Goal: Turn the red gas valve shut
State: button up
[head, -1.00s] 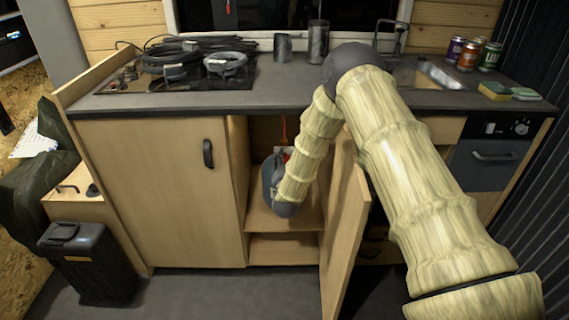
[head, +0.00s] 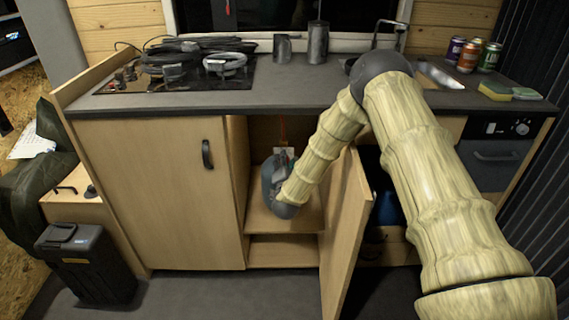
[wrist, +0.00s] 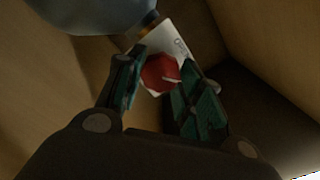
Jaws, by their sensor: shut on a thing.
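The red gas valve (wrist: 161,73) shows in the wrist view as a round red knob in front of a white plate (wrist: 178,42). My gripper (wrist: 160,85) has its two green-padded fingers on either side of the knob and is shut on it. In the head view my gripper (head: 275,178) is inside the open cupboard, and the knob is hidden behind it.
A shelf (head: 275,224) lies below my gripper. A rounded grey-blue object (wrist: 95,12) is close by in the wrist view. The countertop (head: 290,93) is overhead.

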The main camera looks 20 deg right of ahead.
jog(key=o, duration=1)
jog(key=shift+d, duration=0.1)
jog(key=shift+o, duration=0.2)
jog(key=v, duration=1.2)
